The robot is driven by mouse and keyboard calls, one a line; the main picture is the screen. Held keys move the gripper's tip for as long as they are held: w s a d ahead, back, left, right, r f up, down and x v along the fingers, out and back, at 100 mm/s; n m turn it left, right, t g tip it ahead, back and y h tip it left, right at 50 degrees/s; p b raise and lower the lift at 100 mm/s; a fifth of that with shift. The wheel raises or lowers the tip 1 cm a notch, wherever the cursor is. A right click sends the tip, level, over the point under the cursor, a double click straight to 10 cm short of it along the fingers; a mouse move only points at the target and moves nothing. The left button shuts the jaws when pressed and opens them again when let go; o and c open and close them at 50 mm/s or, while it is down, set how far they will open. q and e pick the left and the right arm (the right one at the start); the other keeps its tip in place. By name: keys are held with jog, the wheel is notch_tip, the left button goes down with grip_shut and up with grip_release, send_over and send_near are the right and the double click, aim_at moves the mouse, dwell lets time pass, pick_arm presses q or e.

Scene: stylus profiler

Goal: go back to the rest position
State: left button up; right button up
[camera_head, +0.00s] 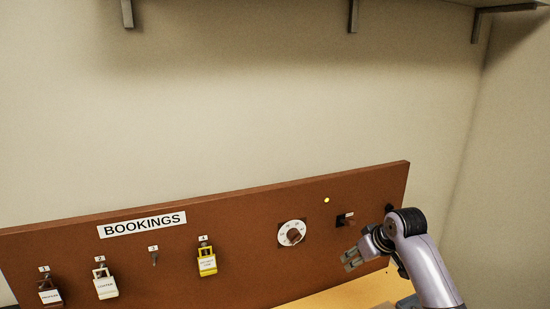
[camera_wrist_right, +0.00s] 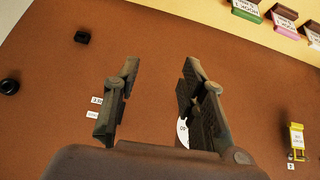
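My right gripper (camera_head: 352,260) is in front of the right part of a brown board (camera_head: 130,265) in the head view, below and right of a white dial (camera_head: 291,233). It looks empty. In the right wrist view the two fingers of this gripper (camera_wrist_right: 158,95) stand apart, with only the brown board (camera_wrist_right: 150,35) behind the gap. The dial (camera_wrist_right: 182,132) is partly hidden there behind one finger. My left gripper does not show in either view.
The board carries a "BOOKINGS" sign (camera_head: 142,225), a yellow padlock (camera_head: 207,262), a white padlock (camera_head: 105,285), a dark red padlock (camera_head: 49,292), a small switch (camera_head: 345,219) and a lit yellow lamp (camera_head: 326,200). A shelf bracket (camera_head: 353,15) hangs above. The wall between is clear.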

jog(key=s+a+f+g, duration=0.1)
jog(key=s+a+f, duration=0.1)
jog(key=s+f, duration=0.7)
jog(key=s+a+f, duration=0.2)
jog(key=s+f, duration=0.5)
jog(key=s, duration=0.4)
jog(key=s+m+g+h, duration=0.2)
jog(key=s, duration=2)
notch_tip(320, 180, down, 30)
jog(key=s+r+g+b, duration=0.1)
jog(key=s+b, duration=0.1)
jog(key=b, duration=0.2)
jog(key=s+d+f+g+b, duration=0.1)
jog(key=s+d+f+b, duration=0.2)
jog(key=s+f, duration=1.3)
notch_tip(320, 180, down, 5)
jog(key=shift+s+d+r, duration=0.15)
jog(key=shift+s+d, duration=0.25)
